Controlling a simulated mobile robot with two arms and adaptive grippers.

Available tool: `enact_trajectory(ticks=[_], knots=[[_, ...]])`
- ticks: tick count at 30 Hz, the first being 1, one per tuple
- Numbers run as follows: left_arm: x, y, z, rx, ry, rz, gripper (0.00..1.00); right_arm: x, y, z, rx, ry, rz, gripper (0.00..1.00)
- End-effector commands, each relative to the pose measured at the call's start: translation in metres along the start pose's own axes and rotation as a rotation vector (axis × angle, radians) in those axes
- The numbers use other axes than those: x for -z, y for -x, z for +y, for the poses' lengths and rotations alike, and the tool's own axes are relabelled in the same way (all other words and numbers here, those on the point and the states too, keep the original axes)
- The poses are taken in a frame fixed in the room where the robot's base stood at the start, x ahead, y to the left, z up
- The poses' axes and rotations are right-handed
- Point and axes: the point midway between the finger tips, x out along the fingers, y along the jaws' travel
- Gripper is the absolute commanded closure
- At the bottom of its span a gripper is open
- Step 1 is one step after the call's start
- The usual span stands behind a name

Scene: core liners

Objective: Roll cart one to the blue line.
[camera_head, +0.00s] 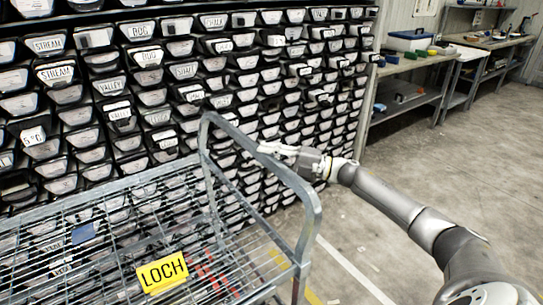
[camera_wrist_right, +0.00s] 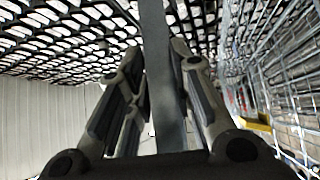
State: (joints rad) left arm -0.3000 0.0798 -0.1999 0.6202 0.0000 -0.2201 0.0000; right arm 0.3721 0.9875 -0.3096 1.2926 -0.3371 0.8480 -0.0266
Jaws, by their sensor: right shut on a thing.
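A grey wire cart (camera_head: 95,235) fills the lower left of the head view, with a tall grey tube handle (camera_head: 308,192) at its right end. I see no number on the cart. My right gripper (camera_head: 270,148) reaches in from the right and is shut on the handle's upper bar. In the right wrist view the grey bar (camera_wrist_right: 163,85) runs between the two fingers (camera_wrist_right: 158,75). No blue line shows on the visible floor. My left gripper is not in view.
A tall rack of labelled black bins (camera_head: 140,85) stands close behind the cart. Workbenches (camera_head: 412,62) with boxes and tools line the back right. The grey floor (camera_head: 455,150) on the right is open, with a white line (camera_head: 355,270) near the cart.

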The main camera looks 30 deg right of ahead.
Motion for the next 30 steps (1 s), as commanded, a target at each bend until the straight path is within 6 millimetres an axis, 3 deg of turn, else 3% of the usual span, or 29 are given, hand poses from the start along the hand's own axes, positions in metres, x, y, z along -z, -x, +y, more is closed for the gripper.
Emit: enact_trajectory(ticks=[1, 2, 7, 20, 30], knots=[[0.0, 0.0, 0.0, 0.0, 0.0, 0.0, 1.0, 0.009, -0.006, 0.003, -0.01, 0.0, 0.026, 1.0], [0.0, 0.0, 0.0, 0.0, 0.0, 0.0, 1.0, 0.009, -0.006, 0.003, -0.01, 0.0, 0.026, 0.77], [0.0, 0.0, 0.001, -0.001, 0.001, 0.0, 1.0, 0.007, -0.005, 0.003, -0.007, 0.001, 0.022, 0.57], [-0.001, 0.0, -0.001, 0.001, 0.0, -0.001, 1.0, 0.004, 0.005, 0.0, -0.001, 0.001, 0.012, 0.57], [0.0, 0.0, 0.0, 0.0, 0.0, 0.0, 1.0, 0.004, 0.062, -0.001, 0.002, 0.0, 0.014, 0.57]])
